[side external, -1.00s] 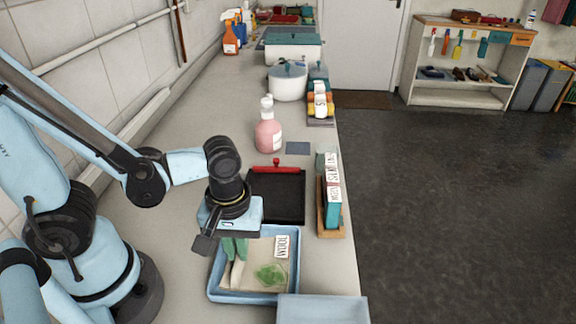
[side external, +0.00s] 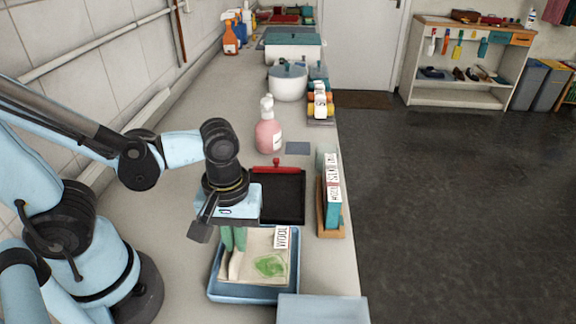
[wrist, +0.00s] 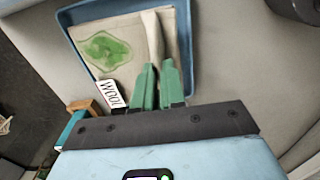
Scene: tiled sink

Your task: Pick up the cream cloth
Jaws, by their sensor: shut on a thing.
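The cream cloth (side external: 252,262) has a green stain and a white WOOL tag (side external: 281,238). It lies flat-looking, slightly raised, over the blue tray (side external: 248,295). The wrist view shows the cloth (wrist: 125,68) with a ridge pinched up along one side, inside the outline of the tray (wrist: 190,50). My gripper (side external: 234,240) points down with its green fingers at this ridge. In the wrist view the fingers of my gripper (wrist: 156,82) are close together, shut on the cloth's edge. The exact pinch point is partly hidden by the fingers.
A black tray with a red handle (side external: 278,195) lies behind the blue tray. A wooden holder with teal and labelled items (side external: 330,200) stands to the right, near the counter edge. A pink bottle (side external: 268,128) stands farther back. A pale blue panel (side external: 322,308) is in front.

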